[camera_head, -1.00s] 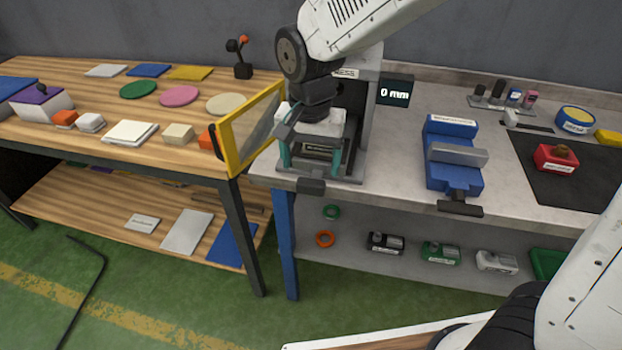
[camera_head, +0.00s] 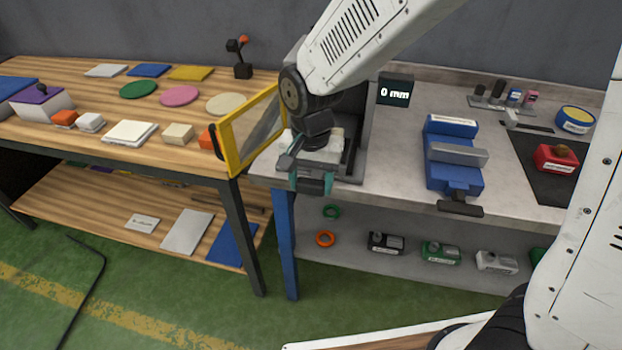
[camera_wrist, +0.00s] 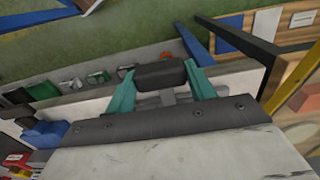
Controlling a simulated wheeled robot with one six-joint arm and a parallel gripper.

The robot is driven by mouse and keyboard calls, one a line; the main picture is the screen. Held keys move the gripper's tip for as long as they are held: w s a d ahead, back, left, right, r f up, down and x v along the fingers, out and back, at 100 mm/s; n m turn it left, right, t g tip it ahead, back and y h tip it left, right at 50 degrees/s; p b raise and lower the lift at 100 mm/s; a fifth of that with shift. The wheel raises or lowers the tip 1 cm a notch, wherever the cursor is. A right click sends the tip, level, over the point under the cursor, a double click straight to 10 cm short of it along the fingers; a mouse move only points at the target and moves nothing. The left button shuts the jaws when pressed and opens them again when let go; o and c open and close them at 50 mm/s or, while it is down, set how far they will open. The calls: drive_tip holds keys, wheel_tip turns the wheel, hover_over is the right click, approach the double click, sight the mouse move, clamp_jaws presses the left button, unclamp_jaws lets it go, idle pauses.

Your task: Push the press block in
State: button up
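The grey press housing (camera_head: 357,115) stands at the left end of the grey bench, partly hidden by my arm. A dark block (camera_head: 311,187) sticks out at its front, past the bench edge. I cannot tell whether it is the press block itself or its handle. In the wrist view the same dark block (camera_wrist: 160,75) has a grey stem (camera_wrist: 168,97) behind it. My gripper (camera_head: 311,183) points down at the block, with one teal finger on each side. In the wrist view my gripper (camera_wrist: 161,78) appears shut on the block.
A yellow-framed panel (camera_head: 228,150) stands close on the left of my gripper. A blue vise (camera_head: 450,165) is to the right on the bench. A display (camera_head: 396,91) behind reads 0 mm.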

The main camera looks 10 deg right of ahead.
drive_tip(key=w+d, duration=0.1)
drive_tip(key=w, duration=0.3)
drive_tip(key=w+d, duration=0.2)
drive_tip(key=w, duration=0.2)
drive_tip(key=w+d, duration=0.1)
drive_tip(key=w, duration=0.3)
drive_tip(key=shift+d+r, duration=0.1)
drive_tip(key=shift+d, duration=0.05)
drive_tip(key=o, duration=1.4)
drive_tip(key=shift+w, duration=0.1)
wheel_tip(320, 180, up, 8)
drive_tip(key=shift+d+f, duration=0.1)
drive_tip(key=shift+f, duration=0.05)
